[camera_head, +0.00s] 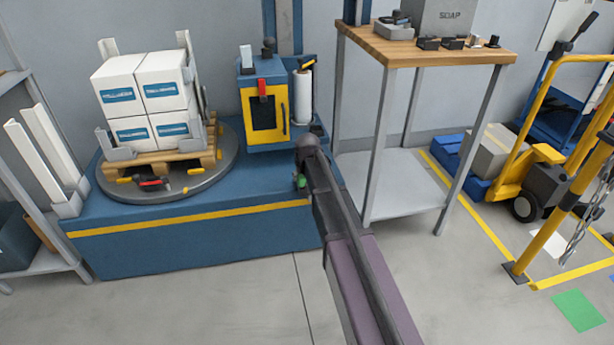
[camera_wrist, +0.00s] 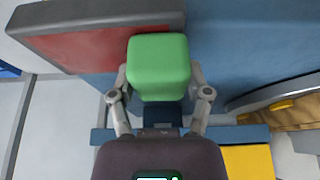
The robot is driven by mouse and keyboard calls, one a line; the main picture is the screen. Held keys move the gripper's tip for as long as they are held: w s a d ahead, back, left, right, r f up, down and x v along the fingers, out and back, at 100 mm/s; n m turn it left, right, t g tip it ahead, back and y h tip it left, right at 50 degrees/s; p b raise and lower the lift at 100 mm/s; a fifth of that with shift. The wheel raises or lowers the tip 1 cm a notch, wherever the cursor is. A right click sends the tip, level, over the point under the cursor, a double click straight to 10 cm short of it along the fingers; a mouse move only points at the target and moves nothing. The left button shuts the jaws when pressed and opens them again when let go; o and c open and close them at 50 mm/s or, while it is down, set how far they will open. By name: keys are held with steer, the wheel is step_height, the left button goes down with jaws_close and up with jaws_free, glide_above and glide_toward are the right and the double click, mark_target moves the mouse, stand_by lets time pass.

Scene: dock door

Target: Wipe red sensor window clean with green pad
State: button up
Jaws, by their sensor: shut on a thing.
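My gripper (camera_wrist: 158,84) is shut on the green pad (camera_wrist: 158,58), with a finger on each side of it. The red sensor window (camera_wrist: 88,47) lies in a grey frame at the upper left of the wrist view. The pad overlaps the right end of the window in that view; I cannot tell whether it touches. The part behind the pad is hidden. The red looks slightly uneven, with no clear smear. In the head view a bit of the green pad (camera_head: 301,182) shows beside my arm's end; I cannot make out the window there.
A blue base (camera_head: 190,245) carries a round turntable (camera_head: 112,188) with a pallet of white boxes (camera_head: 142,84). A blue and yellow cabinet (camera_head: 247,139) stands behind. A wooden-topped table (camera_head: 430,52) is right of my arm. The front floor is clear.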

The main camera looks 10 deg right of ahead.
steer(key=shift+a, duration=0.15)
step_height(320, 180, up, 6)
steer(key=p, duration=0.6)
stand_by(0.4)
stand_by(0.3)
steer(key=shift+r+p, duration=1.5)
steer(key=shift+p, duration=0.05)
